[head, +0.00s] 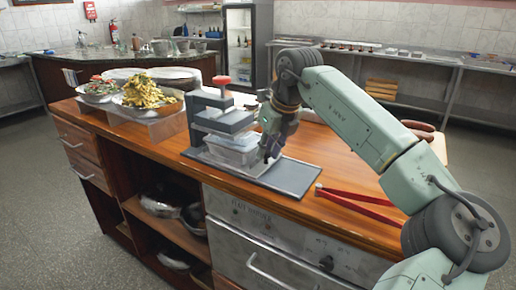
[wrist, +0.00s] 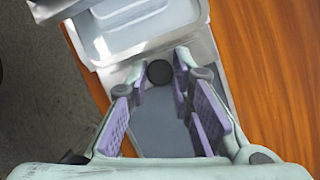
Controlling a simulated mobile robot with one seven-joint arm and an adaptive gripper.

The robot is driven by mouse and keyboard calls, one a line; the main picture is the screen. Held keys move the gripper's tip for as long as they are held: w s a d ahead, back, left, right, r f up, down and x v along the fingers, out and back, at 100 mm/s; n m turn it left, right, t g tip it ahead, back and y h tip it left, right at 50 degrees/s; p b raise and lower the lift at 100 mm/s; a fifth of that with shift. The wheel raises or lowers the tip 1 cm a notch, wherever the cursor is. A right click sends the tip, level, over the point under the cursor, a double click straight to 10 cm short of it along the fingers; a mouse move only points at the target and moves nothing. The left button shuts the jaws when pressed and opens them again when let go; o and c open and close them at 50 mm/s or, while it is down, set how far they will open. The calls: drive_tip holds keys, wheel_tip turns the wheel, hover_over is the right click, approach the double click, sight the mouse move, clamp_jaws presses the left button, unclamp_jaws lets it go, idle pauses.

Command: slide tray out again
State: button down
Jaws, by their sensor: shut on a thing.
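The grey sealing press (head: 215,122), with a red knob on top, stands on the wooden counter. A pale, clear-walled tray (head: 234,146) sits low at its front, partly under the press. The tray also shows at the top of the wrist view (wrist: 150,32), its inside looking empty. A grey base plate (head: 290,181) extends to the right from under it. My gripper (head: 266,157) is low over this plate at the tray's right end. In the wrist view its purple-padded fingers (wrist: 160,88) are around a black round knob (wrist: 159,73) beside the tray, and hold it.
Red tongs (head: 350,203) lie on the counter to the right of the plate. Plates of food (head: 150,94) stand on a metal stand at the left. The counter's front edge drops to open shelves and a drawer front (head: 270,250). Bare wood surrounds the plate's right side.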

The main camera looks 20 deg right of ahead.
drive_tip(key=s+d, duration=0.2)
drive_tip(key=s, duration=0.1)
drive_tip(key=s+d+b, duration=0.1)
drive_tip(key=s+d, duration=0.4)
drive_tip(key=s, duration=0.1)
drive_tip(key=shift+s+d+b, duration=0.15)
drive_tip(key=shift+b, duration=0.25)
drive_tip(key=c, duration=1.7)
unclamp_jaws()
drive_tip(key=v, duration=1.2)
